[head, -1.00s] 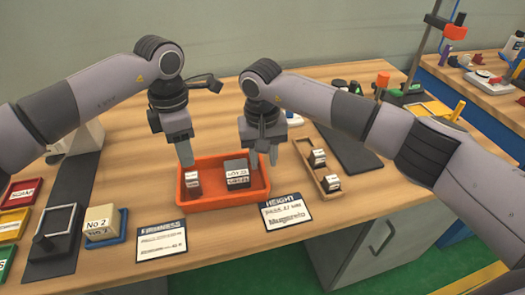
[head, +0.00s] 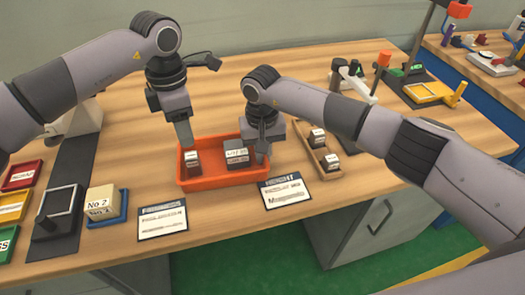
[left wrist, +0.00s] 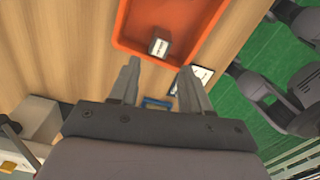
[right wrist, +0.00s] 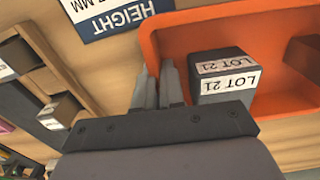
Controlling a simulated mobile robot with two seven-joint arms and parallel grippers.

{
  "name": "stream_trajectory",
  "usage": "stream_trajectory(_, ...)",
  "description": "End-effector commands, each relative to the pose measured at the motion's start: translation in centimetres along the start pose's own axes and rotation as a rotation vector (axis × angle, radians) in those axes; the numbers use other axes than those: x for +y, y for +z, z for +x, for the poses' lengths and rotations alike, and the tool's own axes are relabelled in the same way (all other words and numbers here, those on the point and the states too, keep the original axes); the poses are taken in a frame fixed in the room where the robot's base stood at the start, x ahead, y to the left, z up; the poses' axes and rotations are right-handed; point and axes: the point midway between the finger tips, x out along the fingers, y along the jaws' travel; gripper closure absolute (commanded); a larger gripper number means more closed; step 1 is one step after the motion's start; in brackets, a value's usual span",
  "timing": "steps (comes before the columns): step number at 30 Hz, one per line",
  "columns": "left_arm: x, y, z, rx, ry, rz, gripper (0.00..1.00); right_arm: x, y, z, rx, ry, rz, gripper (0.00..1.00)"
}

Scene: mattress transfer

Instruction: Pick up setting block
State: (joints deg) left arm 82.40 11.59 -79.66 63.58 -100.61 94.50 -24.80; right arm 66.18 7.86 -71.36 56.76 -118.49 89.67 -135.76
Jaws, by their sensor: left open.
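A small dark block with a white label (head: 192,166) stands in the left part of the orange tray (head: 215,182). My left gripper (head: 184,138) is over the tray's left side, open and empty. In the left wrist view the small block (left wrist: 160,46) lies beyond the open fingertips (left wrist: 158,66). A larger dark block labelled LOT 21 (head: 237,157) stands in the tray's right part. It shows clearly in the right wrist view (right wrist: 222,78).
A wooden rack (head: 322,157) with two labelled blocks stands right of the tray. FIRMNESS (head: 162,221) and HEIGHT (head: 285,192) cards lie in front. A No 2 block (head: 101,203) sits in a blue holder at the left, beside a dark stand (head: 57,218). Open wood lies behind the tray.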

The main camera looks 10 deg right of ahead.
Motion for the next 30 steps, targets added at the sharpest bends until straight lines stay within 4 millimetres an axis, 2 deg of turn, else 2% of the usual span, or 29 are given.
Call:
stream_trajectory(17,-0.3,0.0,0.0,-0.001,-0.004,0.182,0.38,0.0,0.0,-0.1,0.001,0.0,0.001,1.0)
stream_trajectory(25,-0.3,-0.1,4.4,0.001,-0.005,0.185,0.38,0.0,0.0,-0.1,0.001,0.0,0.001,1.0)
stream_trajectory(30,-0.2,0.0,6.1,0.0,-0.002,0.186,0.38,0.0,-0.1,-0.1,0.001,0.0,0.001,1.0)
